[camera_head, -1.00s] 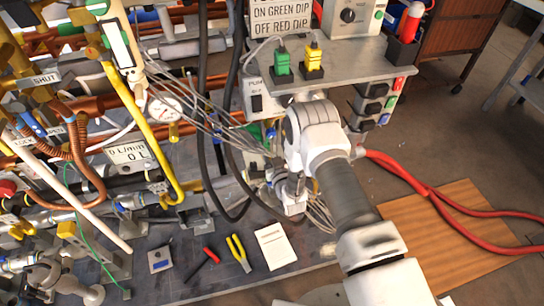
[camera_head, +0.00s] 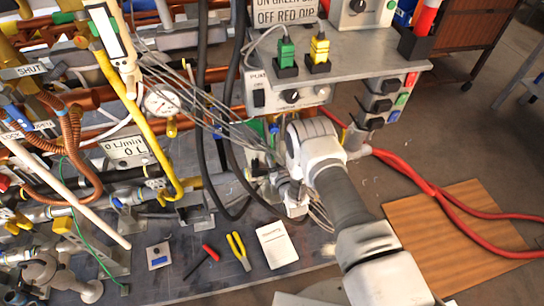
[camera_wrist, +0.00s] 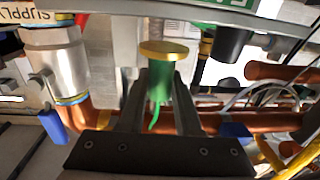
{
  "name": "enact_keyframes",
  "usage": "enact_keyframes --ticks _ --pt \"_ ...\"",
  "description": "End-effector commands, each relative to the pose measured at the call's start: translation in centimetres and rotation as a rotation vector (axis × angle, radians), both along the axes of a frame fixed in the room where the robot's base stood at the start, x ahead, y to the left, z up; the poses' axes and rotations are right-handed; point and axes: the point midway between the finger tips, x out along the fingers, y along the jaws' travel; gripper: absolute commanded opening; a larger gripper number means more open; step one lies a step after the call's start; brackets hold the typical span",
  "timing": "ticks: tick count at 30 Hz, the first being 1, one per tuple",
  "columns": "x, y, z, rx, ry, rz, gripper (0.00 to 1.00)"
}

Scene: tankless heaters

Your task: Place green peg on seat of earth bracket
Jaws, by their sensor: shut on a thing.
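The green peg (camera_wrist: 162,82) has a wide yellow disc at its top and a thin green tail below. My gripper (camera_wrist: 160,90) is shut on it, with one dark finger on each side, in the wrist view. A grey stem rises behind or above the yellow disc; I cannot tell whether they touch. In the head view my arm reaches under the grey shelf, and my gripper (camera_head: 284,188) is small and partly hidden there. The peg cannot be made out in that view. I cannot identify the earth bracket or its seat with certainty.
The grey shelf (camera_head: 366,74) overhangs the work spot and holds a green plug (camera_head: 286,54) and a yellow plug (camera_head: 319,50). Black hoses (camera_head: 208,130) and thin grey cables hang close left. Copper pipes (camera_wrist: 262,121) crowd the wrist view. A white paper (camera_head: 277,245) lies on the bench.

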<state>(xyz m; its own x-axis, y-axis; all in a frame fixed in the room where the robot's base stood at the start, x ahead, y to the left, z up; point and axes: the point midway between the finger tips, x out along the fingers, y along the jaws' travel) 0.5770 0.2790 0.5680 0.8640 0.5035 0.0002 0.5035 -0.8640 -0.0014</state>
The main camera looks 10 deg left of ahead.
Motion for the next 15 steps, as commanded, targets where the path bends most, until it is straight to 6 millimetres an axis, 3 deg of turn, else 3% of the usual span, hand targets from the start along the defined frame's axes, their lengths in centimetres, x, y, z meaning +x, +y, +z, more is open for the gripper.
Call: enact_keyframes --ticks 3,15 --pt "0.0 0.0 -2.1 -0.001 -0.001 0.000 0.00" --pt "0.0 0.0 -2.6 0.001 -0.001 0.000 0.00"
